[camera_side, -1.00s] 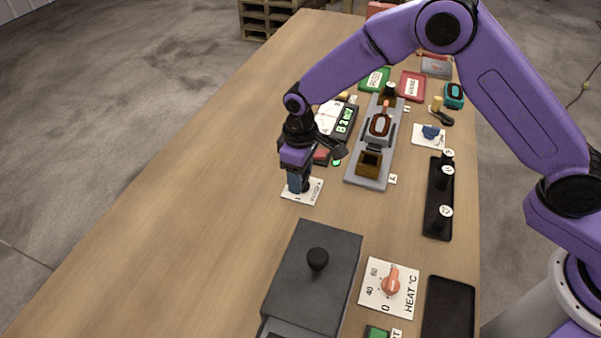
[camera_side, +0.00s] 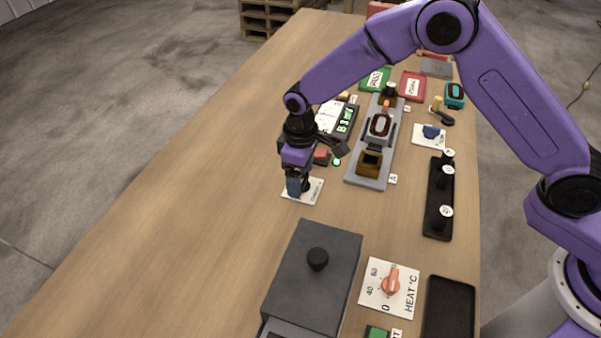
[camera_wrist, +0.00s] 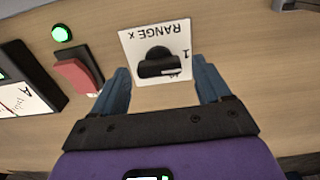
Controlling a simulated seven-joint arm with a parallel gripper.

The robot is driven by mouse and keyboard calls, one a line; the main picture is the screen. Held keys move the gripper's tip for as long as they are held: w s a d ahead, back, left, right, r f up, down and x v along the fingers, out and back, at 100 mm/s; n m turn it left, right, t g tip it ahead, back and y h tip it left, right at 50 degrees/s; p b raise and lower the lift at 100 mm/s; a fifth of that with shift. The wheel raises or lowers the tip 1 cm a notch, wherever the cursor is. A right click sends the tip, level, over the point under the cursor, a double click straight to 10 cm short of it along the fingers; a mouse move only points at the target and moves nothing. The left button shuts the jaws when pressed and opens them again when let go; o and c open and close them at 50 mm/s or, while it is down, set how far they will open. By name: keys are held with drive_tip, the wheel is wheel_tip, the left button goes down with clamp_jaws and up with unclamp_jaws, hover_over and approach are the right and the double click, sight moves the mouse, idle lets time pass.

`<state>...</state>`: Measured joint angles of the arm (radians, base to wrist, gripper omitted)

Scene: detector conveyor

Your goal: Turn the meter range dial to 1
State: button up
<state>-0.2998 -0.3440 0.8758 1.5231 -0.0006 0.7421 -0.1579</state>
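The range dial is a black knob (camera_wrist: 160,62) on a white plate (camera_wrist: 142,38) marked "RANGE x", seen upside down in the wrist view. A "1" is printed at the plate's right edge. The knob's bar lies roughly crosswise in that view; I cannot tell which mark it points at. My gripper (camera_wrist: 160,72) is open, its blue fingers apart on the left and right of the knob with gaps. In the side view, my gripper (camera_side: 299,190) is down over the plate (camera_side: 313,194) and mostly hides the knob.
A red block (camera_wrist: 76,76) and a green lamp (camera_wrist: 62,33) sit close left of the plate in the wrist view. The meter (camera_side: 344,122) with a green display is behind my gripper in the side view. A grey lidded box (camera_side: 330,250) stands in front. The table's left side is clear.

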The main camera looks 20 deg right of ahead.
sight(305, 179)
wheel_tip(305, 179, up, 18)
drive_tip(key=shift+f, duration=0.25)
idle(0.4)
idle(0.3)
drive_tip(key=s+d+n, duration=0.1)
drive_tip(key=s+d, duration=1.1)
drive_tip(key=s, duration=0.4)
drive_tip(key=s+d+f+n, duration=0.1)
drive_tip(key=s+d+n, duration=0.1)
drive_tip(key=s+d, duration=1.1)
drive_tip(key=s, duration=0.3)
